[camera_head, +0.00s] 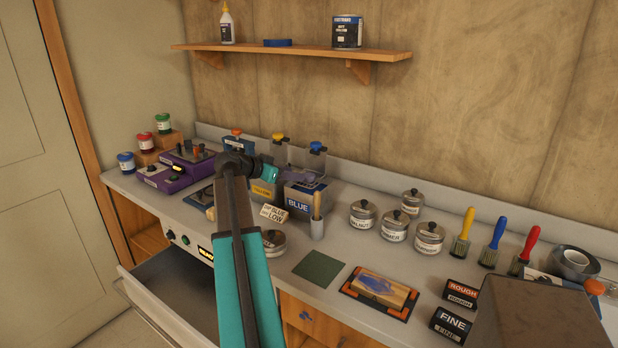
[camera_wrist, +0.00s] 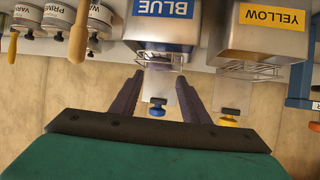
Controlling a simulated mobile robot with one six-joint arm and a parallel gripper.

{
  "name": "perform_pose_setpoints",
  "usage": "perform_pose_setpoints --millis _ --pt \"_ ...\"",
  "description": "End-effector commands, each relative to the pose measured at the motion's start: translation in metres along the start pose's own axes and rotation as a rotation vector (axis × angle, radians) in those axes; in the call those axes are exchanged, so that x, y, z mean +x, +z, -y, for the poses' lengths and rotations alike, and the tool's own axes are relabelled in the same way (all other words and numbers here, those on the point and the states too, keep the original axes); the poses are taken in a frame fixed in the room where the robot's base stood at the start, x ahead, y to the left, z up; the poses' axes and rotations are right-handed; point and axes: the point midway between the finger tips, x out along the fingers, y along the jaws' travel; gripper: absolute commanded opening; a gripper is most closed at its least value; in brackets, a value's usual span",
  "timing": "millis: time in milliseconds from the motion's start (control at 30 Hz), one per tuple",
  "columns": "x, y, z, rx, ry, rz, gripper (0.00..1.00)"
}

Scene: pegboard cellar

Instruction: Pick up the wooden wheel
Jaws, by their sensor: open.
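I cannot make out a wooden wheel for certain in either view. A small tan wooden piece (camera_head: 211,213) shows just left of my arm on the counter, mostly hidden, and I cannot tell its shape. My gripper (camera_wrist: 160,80) is open and empty. In the wrist view, which is upside down, its two dark fingers stand apart in front of the blue-labelled metal dispenser (camera_wrist: 163,28). In the head view my gripper (camera_head: 305,180) is over the top of that dispenser (camera_head: 300,204); whether it touches is unclear.
A yellow-labelled dispenser (camera_wrist: 262,30) stands beside the blue one. Lidded tins (camera_head: 394,226), brushes (camera_head: 494,242) and a framed wooden block with blue paint (camera_head: 380,290) are to the right. A drawer (camera_head: 172,290) hangs open at lower left. The green pad (camera_head: 318,266) lies flat.

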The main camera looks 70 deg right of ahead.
Motion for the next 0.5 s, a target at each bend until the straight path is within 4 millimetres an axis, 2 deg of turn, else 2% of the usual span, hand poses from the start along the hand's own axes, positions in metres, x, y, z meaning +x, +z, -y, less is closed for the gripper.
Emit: perform_pose_setpoints --millis 200,500 --pt "0.018 -0.001 0.000 0.001 0.000 0.000 0.42" --pt "0.019 0.000 -0.001 0.001 0.000 0.000 0.42"
